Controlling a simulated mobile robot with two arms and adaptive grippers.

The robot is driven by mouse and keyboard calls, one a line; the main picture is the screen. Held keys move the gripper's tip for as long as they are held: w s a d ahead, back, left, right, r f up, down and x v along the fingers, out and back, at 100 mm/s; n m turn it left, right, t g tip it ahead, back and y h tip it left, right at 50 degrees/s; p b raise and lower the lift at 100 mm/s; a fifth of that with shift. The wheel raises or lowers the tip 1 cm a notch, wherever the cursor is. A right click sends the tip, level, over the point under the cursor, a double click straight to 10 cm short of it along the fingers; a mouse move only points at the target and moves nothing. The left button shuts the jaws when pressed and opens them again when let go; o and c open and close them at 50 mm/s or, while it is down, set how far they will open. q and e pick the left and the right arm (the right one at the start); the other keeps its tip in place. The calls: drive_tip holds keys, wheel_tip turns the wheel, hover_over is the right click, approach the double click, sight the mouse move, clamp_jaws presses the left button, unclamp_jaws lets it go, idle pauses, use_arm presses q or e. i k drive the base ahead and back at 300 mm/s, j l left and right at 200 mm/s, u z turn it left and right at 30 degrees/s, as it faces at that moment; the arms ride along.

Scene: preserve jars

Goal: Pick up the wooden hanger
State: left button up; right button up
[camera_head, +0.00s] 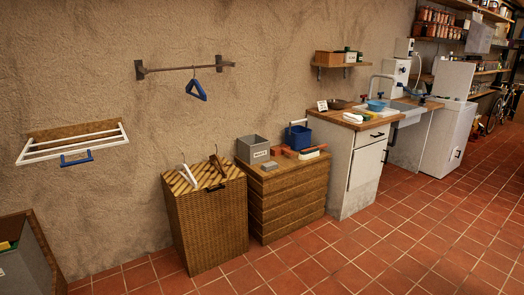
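A small brown hanger (217,165), which looks like the wooden one, is on the slatted lid of a tall wicker hamper (208,228). A white hanger (187,174) is just left of it on the same lid. A blue hanger (196,90) hangs from a wall rail (185,68) above. Neither of my grippers is in view.
A white wall rack (72,143) with a blue item (76,159) is at left. A wicker chest (288,195) carrying a grey bin (253,150) and a blue bucket (298,137) stands right of the hamper, then a sink counter (352,165). The tiled floor (400,240) in front is clear.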

sight(222, 169)
drive_tip(key=i+z, duration=0.15)
drive_tip(key=i, duration=0.7)
drive_tip(key=i+z, duration=0.1)
drive_tip(key=i, duration=0.75)
drive_tip(key=i+z, duration=0.15)
drive_tip(key=i, duration=0.7)
